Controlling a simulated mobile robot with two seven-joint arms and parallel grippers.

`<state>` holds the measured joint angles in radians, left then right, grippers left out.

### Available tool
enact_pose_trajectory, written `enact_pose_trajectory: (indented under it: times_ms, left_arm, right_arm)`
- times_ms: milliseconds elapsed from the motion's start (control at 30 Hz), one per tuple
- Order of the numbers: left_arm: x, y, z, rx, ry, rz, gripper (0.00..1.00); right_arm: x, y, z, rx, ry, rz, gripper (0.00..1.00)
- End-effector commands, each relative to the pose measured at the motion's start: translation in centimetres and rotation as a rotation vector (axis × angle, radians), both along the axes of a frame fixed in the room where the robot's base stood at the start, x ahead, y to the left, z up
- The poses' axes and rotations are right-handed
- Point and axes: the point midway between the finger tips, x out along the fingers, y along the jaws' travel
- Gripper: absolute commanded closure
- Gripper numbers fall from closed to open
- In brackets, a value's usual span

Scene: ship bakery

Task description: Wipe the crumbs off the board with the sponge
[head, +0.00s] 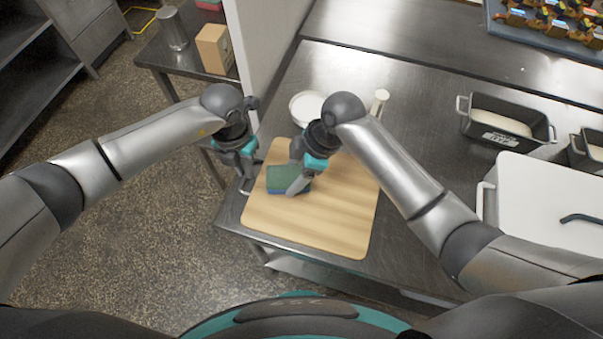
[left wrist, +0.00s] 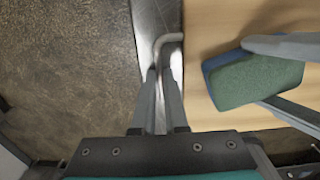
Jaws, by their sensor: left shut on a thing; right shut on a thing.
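The wooden board (head: 335,215) lies on the steel table; I cannot make out crumbs on it. The sponge (head: 288,173), green with a blue layer, is on the board's left part and also shows in the left wrist view (left wrist: 258,82). My right gripper (head: 293,181) is shut on the sponge, a finger on either side. My left gripper (head: 244,172) is at the board's left edge, shut on a bent metal handle (left wrist: 170,40). Whether the handle is fixed to the board I cannot tell.
A white bowl (head: 306,107) and a small pale cylinder (head: 379,101) stand behind the board. A dark loaf tin (head: 506,126) and a white lidded box (head: 545,205) are to the right. A side table with a carton (head: 215,48) and a metal canister (head: 172,28) stands at back left.

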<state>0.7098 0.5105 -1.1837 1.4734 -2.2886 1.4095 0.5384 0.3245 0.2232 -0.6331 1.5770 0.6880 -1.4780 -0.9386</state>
Motion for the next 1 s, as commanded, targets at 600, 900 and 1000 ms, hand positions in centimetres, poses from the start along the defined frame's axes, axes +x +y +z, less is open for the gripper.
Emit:
enact_pose_trajectory:
  times_ms: [600, 900, 1000]
  left_arm:
    - [0.2, 0.2, 0.1, 0.003, -0.003, 0.002, 1.0]
    - [0.2, 0.2, 0.1, 0.005, -0.005, 0.003, 1.0]
    - [0.2, 0.2, 0.1, 0.003, -0.004, 0.003, 1.0]
  right_arm:
    - [-1.6, -4.0, -0.4, -0.01, 0.006, -0.001, 0.74]
    - [-2.1, -3.7, -0.1, -0.008, 0.006, 0.0, 0.74]
    - [-2.0, -3.3, 0.0, -0.005, 0.005, 0.001, 0.74]
